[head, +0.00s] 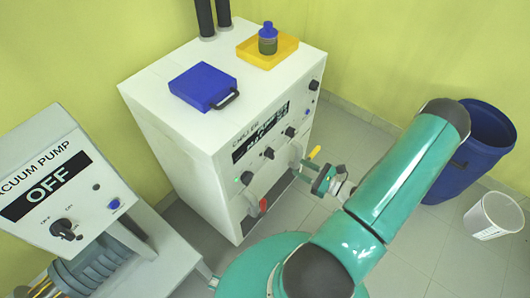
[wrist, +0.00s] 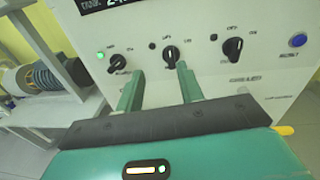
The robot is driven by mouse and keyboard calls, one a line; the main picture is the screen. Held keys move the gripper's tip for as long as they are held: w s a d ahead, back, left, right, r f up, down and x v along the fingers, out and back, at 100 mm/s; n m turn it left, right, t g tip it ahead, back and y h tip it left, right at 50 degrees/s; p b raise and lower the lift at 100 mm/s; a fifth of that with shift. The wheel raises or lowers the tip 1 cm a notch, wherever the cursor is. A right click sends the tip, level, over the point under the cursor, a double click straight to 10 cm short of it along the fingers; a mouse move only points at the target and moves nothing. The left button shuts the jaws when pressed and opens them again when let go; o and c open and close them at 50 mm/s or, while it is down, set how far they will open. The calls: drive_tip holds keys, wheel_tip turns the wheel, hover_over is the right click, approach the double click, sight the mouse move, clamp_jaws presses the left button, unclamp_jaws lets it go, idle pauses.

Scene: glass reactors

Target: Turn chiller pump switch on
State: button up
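The chiller (head: 190,135) is a white cabinet with a dark display and black rotary knobs on its front panel. In the wrist view a left knob (wrist: 117,62), a middle knob (wrist: 171,54) and a right knob (wrist: 232,48) show. Their labels are too small to tell which is the pump switch. My gripper (head: 322,178) is in front of the panel. In the wrist view its two fingers (wrist: 157,76) are apart with nothing between them. The right fingertip appears just below the middle knob, the left one below the left knob. Contact cannot be told.
The vacuum pump panel (head: 62,185) reads OFF at left. A blue case (head: 203,86) and a yellow tray (head: 250,52) with a bottle (head: 268,40) are on the chiller. A blue bin (head: 470,160) and white bucket (head: 493,217) stand at right. A blue button (wrist: 298,40) is on the panel.

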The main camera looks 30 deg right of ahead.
sight(274, 152)
drive_tip(key=shift+m+t+h, duration=0.5)
drive_tip(key=shift+m+h, duration=0.2)
drive_tip(key=shift+m, duration=0.1)
drive_tip(key=x, duration=0.4)
drive_tip(key=f+x, duration=0.1)
drive_tip(key=x, duration=0.7)
drive_tip(key=shift+w+d+f, duration=0.1)
drive_tip(key=shift+w+f, duration=0.2)
drive_tip(key=shift+w, duration=0.15)
drive_tip(key=shift+c, duration=0.5)
clamp_jaws()
drive_tip(key=shift+s, duration=0.1)
